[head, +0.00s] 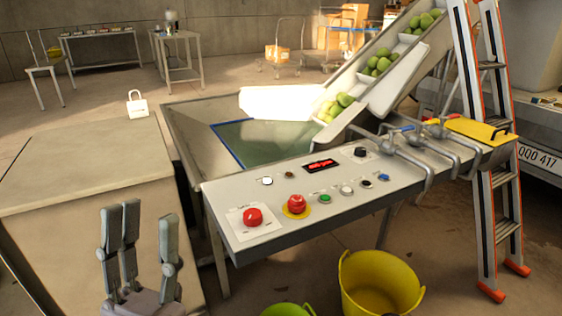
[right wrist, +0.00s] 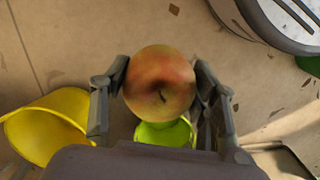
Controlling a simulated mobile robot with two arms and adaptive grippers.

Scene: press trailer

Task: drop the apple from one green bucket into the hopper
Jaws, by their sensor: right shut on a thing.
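My right gripper (right wrist: 160,95) is shut on a red-yellow apple (right wrist: 158,80) in the right wrist view. The apple sits between its two fingers, above the floor. A green bucket (right wrist: 165,134) shows on the floor beyond the apple, partly hidden by it. The green bucket (head: 288,310) also shows at the bottom edge of the head view, mostly cut off. The hopper (head: 265,140), with a blue-edged green opening, lies behind the control panel. My left gripper (head: 144,250) stands upright at the lower left of the head view, its fingers apart and empty. My right gripper is not in the head view.
A yellow bucket (head: 380,283) stands on the floor beside the green one. The control panel (head: 300,200) with buttons is in front of the hopper. A conveyor (head: 400,75) carries green apples. An orange-footed ladder (head: 497,150) stands at right, a bare box-like table (head: 90,190) at left.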

